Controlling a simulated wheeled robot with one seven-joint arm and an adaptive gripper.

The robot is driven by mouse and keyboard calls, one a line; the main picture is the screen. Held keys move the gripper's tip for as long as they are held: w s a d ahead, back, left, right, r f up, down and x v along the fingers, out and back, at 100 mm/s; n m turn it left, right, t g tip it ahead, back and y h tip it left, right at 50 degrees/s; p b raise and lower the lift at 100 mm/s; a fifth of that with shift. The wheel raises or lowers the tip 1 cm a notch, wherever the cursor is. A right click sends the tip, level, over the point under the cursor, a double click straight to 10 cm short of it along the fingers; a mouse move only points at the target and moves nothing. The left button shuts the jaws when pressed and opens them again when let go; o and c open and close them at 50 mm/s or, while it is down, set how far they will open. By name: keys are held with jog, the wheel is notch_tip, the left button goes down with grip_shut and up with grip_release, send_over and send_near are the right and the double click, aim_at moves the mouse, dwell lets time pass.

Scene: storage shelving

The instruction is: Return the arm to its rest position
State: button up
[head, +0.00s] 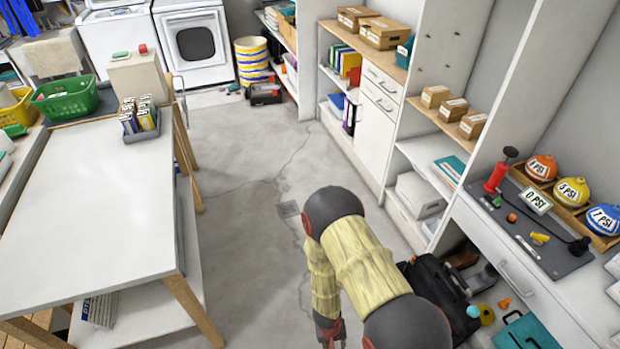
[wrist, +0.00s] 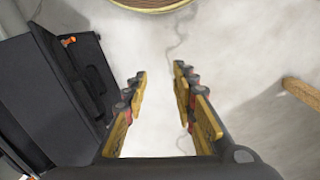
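My arm, with pale yellow wood-textured links and dark joints, is folded in the lower middle of the head view. My gripper (head: 331,338) hangs low at the bottom edge of that view, partly cut off. In the wrist view my gripper (wrist: 160,84) has its two yellow-and-black fingers apart. Nothing is between them, and the pale concrete floor (wrist: 158,50) shows through the gap. No object is held.
A white table (head: 95,200) stands on the left. Shelving with a pump board (head: 540,230) lines the right. A black case (head: 432,290) lies below it, and an open dark case (wrist: 60,95) shows in the wrist view. The floor aisle (head: 245,150) is clear.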

jog(key=a+r+g+y, duration=0.1)
jog(key=a+r+y, duration=0.15)
jog(key=r, duration=1.05)
jog(key=a+r+g+y, duration=0.1)
jog(key=a+r, duration=0.3)
jog(key=r, duration=0.8)
jog(key=s+d+r+t, duration=0.2)
jog(key=d+r, duration=0.3)
jog(key=r, duration=0.7)
jog(key=s+d+r+t+h+p, duration=0.1)
jog(key=s+d+r+t, duration=0.2)
jog(key=r, duration=1)
jog(key=s+d+r+m+t+h, duration=0.1)
jog(key=s+d+r+t, duration=0.1)
jog(key=d+r, duration=0.6)
notch_tip(320, 180, up, 5)
jog(key=shift+s+d+f+t+p, duration=0.1)
jog(key=shift+s+d+t+p, duration=0.1)
jog(key=shift+d+t+p, duration=0.15)
jog(key=shift+d, duration=0.15)
